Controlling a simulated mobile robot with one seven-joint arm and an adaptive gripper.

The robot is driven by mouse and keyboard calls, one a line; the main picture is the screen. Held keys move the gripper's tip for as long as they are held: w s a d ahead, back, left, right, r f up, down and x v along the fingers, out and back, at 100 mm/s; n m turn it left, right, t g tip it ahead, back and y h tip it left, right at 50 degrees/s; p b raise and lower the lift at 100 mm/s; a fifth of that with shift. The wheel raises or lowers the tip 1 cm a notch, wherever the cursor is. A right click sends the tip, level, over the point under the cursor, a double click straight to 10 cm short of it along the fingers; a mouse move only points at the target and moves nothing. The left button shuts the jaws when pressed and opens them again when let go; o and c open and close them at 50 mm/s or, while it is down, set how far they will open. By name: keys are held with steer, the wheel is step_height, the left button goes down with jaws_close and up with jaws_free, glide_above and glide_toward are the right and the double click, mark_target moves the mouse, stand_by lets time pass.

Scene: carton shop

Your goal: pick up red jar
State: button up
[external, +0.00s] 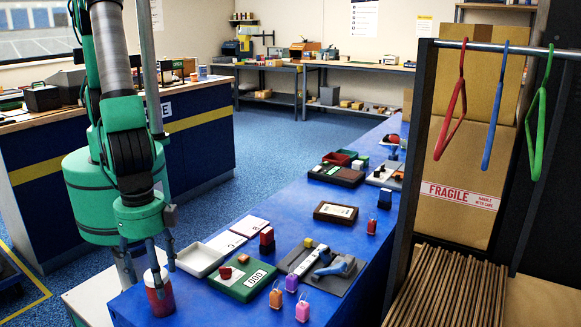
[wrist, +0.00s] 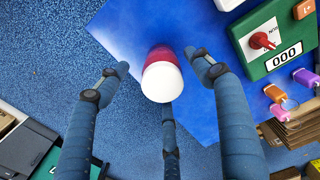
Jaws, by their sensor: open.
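The red jar (external: 159,299) with a white lid stands upright near the front left corner of the blue table (external: 215,308). In the wrist view the red jar (wrist: 160,57) shows its white lid towards me, between my spread fingers. My gripper (external: 150,274) points down from above, with its fingers around the top of the jar. In the wrist view my gripper (wrist: 157,64) is open, with gaps visible between the two side fingers and the jar. A third finger lies below the lid in that picture; whether it touches the jar I cannot tell.
Right of the jar are a white tray (external: 200,260), a green box with a 000 counter (external: 242,280), a grey board (external: 345,276) and several small coloured tags. Coloured hangers (external: 490,115) and cartons stand at the right. The table's left edge is close to the jar.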

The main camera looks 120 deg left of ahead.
steer(key=shift+w+a+f+b, duration=0.15)
steer(key=shift+f+b, duration=0.8)
steer(key=shift+f, duration=1.65)
steer(key=shift+c, duration=0.5)
steer(key=c, duration=1.3)
